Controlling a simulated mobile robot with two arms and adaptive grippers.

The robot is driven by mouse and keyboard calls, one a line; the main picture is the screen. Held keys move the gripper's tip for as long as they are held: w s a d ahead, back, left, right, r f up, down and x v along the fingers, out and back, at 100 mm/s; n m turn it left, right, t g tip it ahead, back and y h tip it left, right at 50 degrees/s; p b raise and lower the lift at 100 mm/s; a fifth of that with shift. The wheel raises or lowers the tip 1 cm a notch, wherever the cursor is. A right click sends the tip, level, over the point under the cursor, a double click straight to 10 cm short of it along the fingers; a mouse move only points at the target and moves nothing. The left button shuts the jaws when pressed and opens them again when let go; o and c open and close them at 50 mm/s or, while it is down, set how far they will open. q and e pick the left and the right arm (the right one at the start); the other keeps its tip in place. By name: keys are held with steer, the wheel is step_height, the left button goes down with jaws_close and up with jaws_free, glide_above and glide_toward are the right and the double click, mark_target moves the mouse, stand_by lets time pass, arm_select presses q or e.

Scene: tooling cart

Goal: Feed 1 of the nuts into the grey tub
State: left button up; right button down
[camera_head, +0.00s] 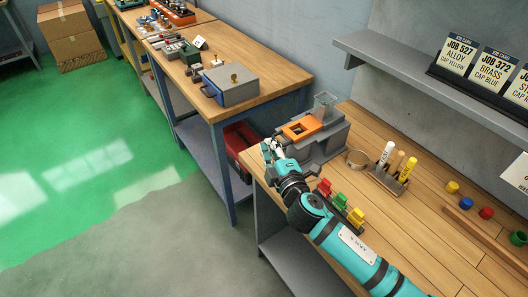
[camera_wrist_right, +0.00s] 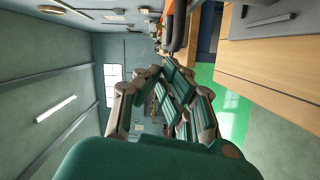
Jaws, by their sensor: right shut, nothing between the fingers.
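My right gripper (camera_head: 271,150) is at the left front edge of the near wooden bench, beside a grey fixture (camera_head: 325,146) with an orange square-holed top (camera_head: 301,128). In the right wrist view its teal-and-grey fingers (camera_wrist_right: 172,85) are drawn together with nothing between them. I cannot make out any nuts for certain, and I cannot tell which grey part is the tub. My left gripper is in neither view.
A clear hopper (camera_head: 324,104) stands behind the orange top. Red, green and yellow pieces (camera_head: 340,203) stand beside my right arm. A rack of markers (camera_head: 392,176), a ring (camera_head: 357,158) and coloured caps (camera_head: 486,212) are further right. A grey box (camera_head: 230,85) sits on another bench.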

mark_target(280, 144)
steer(key=shift+w, duration=0.1)
steer(key=shift+w+d, duration=0.5)
steer(key=shift+d, duration=0.2)
steer(key=shift+w+d, duration=0.5)
steer(key=shift+d, duration=0.15)
